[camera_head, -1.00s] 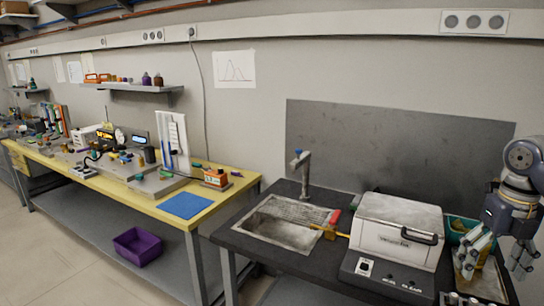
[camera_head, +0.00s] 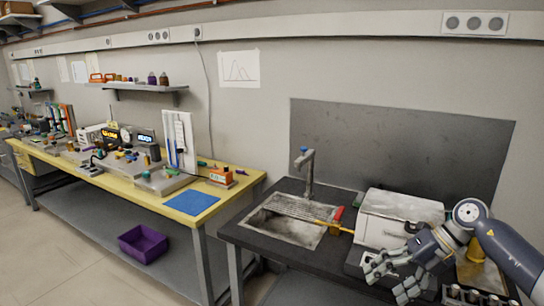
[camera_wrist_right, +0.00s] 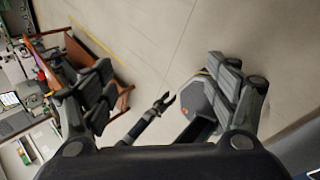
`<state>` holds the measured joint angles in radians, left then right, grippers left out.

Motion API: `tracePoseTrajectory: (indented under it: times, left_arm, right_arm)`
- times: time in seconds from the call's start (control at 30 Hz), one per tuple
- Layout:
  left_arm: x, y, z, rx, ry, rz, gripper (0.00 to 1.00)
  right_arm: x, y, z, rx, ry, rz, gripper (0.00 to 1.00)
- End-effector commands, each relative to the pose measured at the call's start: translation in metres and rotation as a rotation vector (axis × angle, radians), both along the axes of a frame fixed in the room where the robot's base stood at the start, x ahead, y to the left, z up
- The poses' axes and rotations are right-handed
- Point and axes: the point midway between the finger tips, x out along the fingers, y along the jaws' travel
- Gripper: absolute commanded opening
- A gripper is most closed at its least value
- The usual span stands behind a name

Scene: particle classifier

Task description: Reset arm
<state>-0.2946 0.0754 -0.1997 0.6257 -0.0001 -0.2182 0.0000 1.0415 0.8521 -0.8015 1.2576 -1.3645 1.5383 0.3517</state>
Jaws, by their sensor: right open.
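My right gripper (camera_head: 386,280) is in front of the white lidded box (camera_head: 395,213) on the dark bench at the right. Its fingers point down and left, spread apart with nothing between them. In the right wrist view its two finger pairs frame the bottom and sides, with an empty gap (camera_wrist_right: 165,100) over pale floor. A small dark claw-like part on a dark link shows in that gap, perhaps my left gripper; its opening is too small to tell. No left arm shows in the head view.
The dark bench holds a sink (camera_head: 287,226) with a faucet (camera_head: 306,172) and a red-and-yellow tool (camera_head: 337,218). A yellow table (camera_head: 130,190) with a blue mat (camera_head: 192,203) stands left. A purple bin (camera_head: 143,243) sits on its lower shelf. The floor at lower left is clear.

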Motion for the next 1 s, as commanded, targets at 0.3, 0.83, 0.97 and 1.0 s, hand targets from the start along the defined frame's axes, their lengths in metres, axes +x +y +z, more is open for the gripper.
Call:
tracePoseTrajectory:
  times: [0.3,0.83,0.97,1.0]
  left_arm:
    - [-0.009,0.003,-0.001,0.004,0.014,0.000,0.40]
    - [-0.009,0.005,-0.001,0.007,0.015,-0.001,0.40]
    - [-0.009,0.005,-0.001,0.007,0.014,-0.001,0.40]
    - [-0.009,0.005,-0.001,0.007,0.014,-0.001,0.40]
  right_arm:
    - [0.053,0.096,-0.122,0.744,0.111,-0.549,0.80]
    - [-0.101,0.011,-0.463,0.792,0.506,-1.863,0.80]
    - [-0.180,0.004,-0.523,0.674,0.602,-2.088,0.80]
    - [-0.207,0.003,-0.539,0.631,0.632,-2.151,0.80]
